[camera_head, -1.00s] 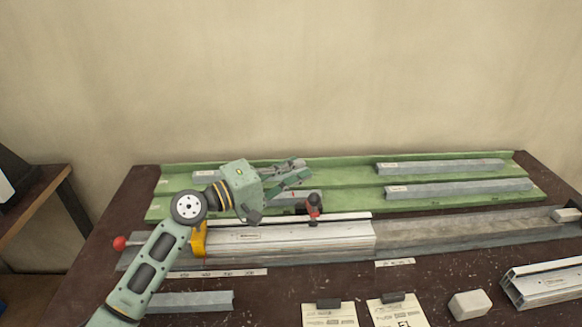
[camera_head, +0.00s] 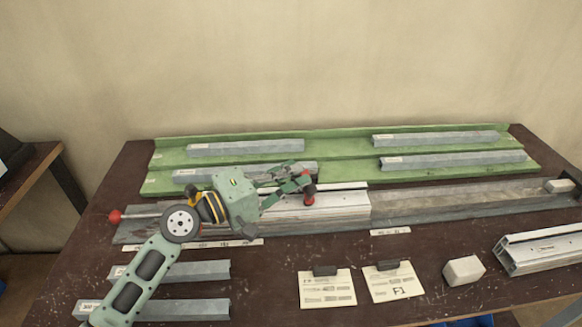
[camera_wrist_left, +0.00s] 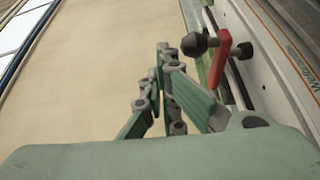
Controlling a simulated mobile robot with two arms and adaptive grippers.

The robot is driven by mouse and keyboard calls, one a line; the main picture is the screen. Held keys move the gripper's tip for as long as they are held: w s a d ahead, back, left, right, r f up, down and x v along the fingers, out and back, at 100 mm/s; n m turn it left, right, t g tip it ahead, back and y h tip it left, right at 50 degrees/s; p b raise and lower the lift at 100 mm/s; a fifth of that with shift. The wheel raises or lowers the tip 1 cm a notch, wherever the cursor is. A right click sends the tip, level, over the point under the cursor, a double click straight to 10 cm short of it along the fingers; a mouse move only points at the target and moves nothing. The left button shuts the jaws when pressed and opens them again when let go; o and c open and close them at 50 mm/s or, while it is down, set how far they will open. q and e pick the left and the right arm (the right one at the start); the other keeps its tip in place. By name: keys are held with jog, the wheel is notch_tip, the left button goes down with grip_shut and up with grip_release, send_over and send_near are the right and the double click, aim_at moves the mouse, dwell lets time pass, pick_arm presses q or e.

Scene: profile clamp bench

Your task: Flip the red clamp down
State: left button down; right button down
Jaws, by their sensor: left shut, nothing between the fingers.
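The red clamp (camera_head: 309,198) sits at the back edge of the silver aluminium profile (camera_head: 325,209). In the left wrist view its red lever (camera_wrist_left: 221,62) with a black knob (camera_wrist_left: 193,44) stands out from the profile's side; it looks raised. My left gripper (camera_head: 302,181) is shut and empty, just behind and to the left of the clamp, overlapping it in the head view. In the left wrist view its closed fingers (camera_wrist_left: 168,62) are just left of the lever and knob, with a small apparent gap. My right gripper is not in view.
A green rack (camera_head: 345,178) with several grey bars lies behind the profile. A red ball knob (camera_head: 115,217) on a rod is at the fixture's left end. Two paper cards (camera_head: 327,289) (camera_head: 394,283), a pale block (camera_head: 463,270) and another profile (camera_head: 540,250) lie in front.

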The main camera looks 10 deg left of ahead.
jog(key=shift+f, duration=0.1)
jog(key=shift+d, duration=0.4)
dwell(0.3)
